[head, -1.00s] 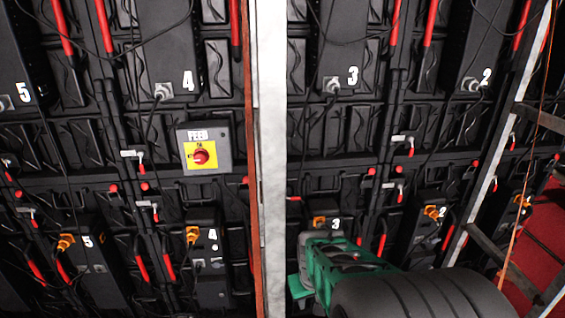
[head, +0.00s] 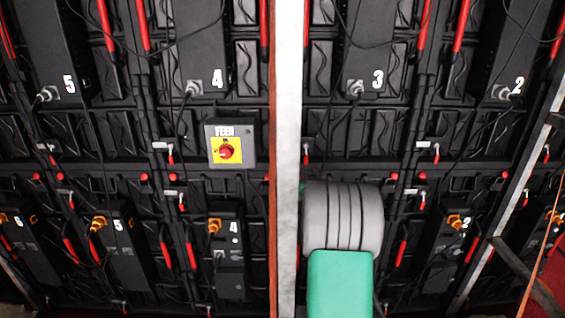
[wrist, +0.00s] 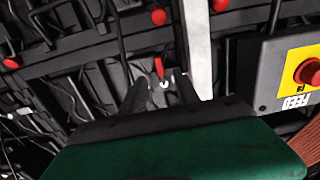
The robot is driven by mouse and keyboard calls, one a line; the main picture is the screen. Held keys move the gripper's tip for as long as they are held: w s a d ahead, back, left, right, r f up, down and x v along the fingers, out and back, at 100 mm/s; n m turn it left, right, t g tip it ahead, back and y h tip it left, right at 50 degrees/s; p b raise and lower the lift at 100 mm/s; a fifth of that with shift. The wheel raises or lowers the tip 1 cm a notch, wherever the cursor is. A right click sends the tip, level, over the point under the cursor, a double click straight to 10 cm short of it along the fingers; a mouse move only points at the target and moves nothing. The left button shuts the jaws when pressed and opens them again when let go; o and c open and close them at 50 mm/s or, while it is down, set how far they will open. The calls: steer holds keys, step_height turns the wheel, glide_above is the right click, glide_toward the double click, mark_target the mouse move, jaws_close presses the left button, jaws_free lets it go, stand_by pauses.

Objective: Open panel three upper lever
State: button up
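The upper panel three module (head: 372,45), black and marked with a white 3, hangs right of the pale post in the head view. A small red lever (head: 306,158) sits beside that post, below the module. The wrist view, which is upside down, shows a red lever (wrist: 159,67) with a pale round end close to the post; it looks like the same one. My gripper (wrist: 162,88) has its two grey fingers apart, and the lever appears between or just beyond their tips. Contact cannot be told. My arm hides the gripper in the head view.
The pale vertical post (head: 288,120) stands close left of my arm and also shows in the wrist view (wrist: 196,45). The FEED switch box (head: 230,146) is left of it. Another red-tipped lever (head: 435,155) is to the right. Cables hang across the wall.

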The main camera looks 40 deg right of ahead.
mark_target(306, 159)
steer(key=p+x, duration=0.1)
steer(key=x, duration=0.3)
steer(key=p+x, duration=0.1)
steer(key=x, duration=0.3)
steer(key=shift+r, duration=0.25)
steer(key=shift+c, duration=0.6)
jaws_close()
steer(key=shift+s, duration=0.1)
